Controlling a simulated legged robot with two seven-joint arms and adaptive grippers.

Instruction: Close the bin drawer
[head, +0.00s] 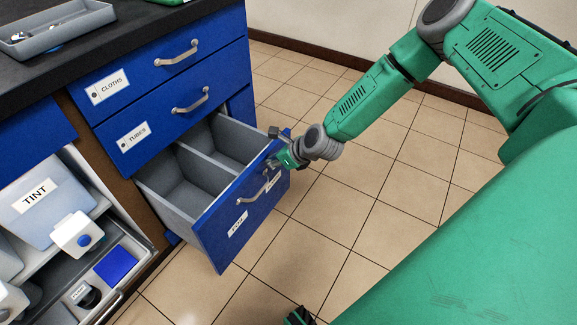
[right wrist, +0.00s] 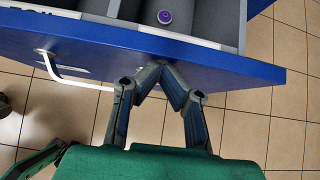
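The bin drawer (head: 225,235) is the lowest of three blue drawers and stands pulled well out, its grey divided inside showing; its small labels are hard to read. Its curved metal handle (head: 256,191) is on the front, and the handle also shows in the right wrist view (right wrist: 72,76). My right gripper (head: 272,163) is at the right part of the drawer front. In the right wrist view its fingertips (right wrist: 160,70) come together at the blue front panel, to the right of the handle and apart from it. It looks shut and empty. I cannot tell whether it touches the panel.
The drawers marked CLOTHS (head: 150,75) and TUBES (head: 160,118) above are shut. A purple round-topped item (right wrist: 164,17) is in the drawer. An open shelf with a TINT container (head: 45,215) is at the left. The tiled floor (head: 400,165) to the right is clear.

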